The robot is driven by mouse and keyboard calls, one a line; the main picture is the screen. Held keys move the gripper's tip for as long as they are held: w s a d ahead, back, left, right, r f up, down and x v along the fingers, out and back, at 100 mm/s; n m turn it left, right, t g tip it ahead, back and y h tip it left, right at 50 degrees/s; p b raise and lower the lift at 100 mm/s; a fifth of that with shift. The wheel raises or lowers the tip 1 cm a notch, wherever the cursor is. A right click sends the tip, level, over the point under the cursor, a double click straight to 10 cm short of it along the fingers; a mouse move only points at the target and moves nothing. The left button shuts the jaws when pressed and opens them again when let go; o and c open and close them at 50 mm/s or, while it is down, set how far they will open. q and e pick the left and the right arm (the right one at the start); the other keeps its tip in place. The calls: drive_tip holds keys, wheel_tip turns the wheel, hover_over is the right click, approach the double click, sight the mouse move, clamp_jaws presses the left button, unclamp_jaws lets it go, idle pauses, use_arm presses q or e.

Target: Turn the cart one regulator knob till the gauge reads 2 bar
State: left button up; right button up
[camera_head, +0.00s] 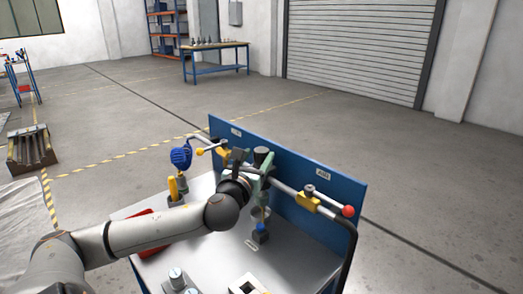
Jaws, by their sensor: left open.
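The cart (160,210) has a grey top and an upright blue back panel (320,178) with a pipe run along it. A dark round cap (263,155), which looks like the regulator knob, stands at the middle of the run. My left gripper (254,168) is at this cap, its jaws open; whether they touch it I cannot tell. The wrist and gripper cover part of the regulator body. I cannot make out a gauge face or its reading. My right gripper is not in view.
A blue-capped part (260,229) is below my gripper.

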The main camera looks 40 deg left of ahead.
sight(259, 154)
use_arm(q)
drive_tip(key=shift+x, duration=1.85)
clamp_jaws()
